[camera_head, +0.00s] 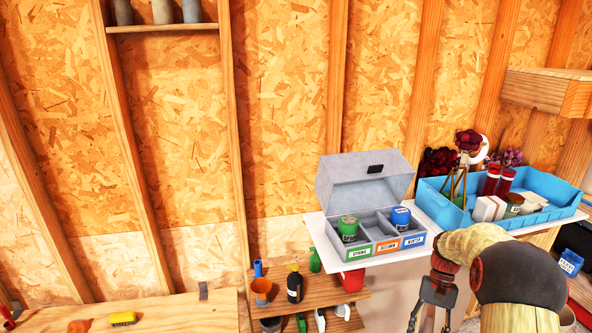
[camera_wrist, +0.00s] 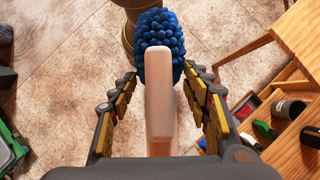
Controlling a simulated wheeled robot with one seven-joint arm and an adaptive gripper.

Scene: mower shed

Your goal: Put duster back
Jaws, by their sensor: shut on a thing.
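The duster (camera_wrist: 158,92) has a blue bobbly head (camera_wrist: 159,45) and a pale handle. In the wrist view it lies lengthwise between the fingers of my gripper (camera_wrist: 160,75), which is shut on it, with the blue head pointing to the top of the picture. In the head view my gripper (camera_head: 428,305) hangs at the lower right, in front of the white shelf's edge. The duster is not clearly visible in the head view.
A grey box (camera_head: 362,185) with open lid and labelled compartments stands on the white shelf, beside a blue tray (camera_head: 540,184) of jars. Lower wooden shelves (camera_head: 335,292) hold bottles and cups. A bench (camera_head: 180,312) at lower left has a yellow brush (camera_head: 122,318).

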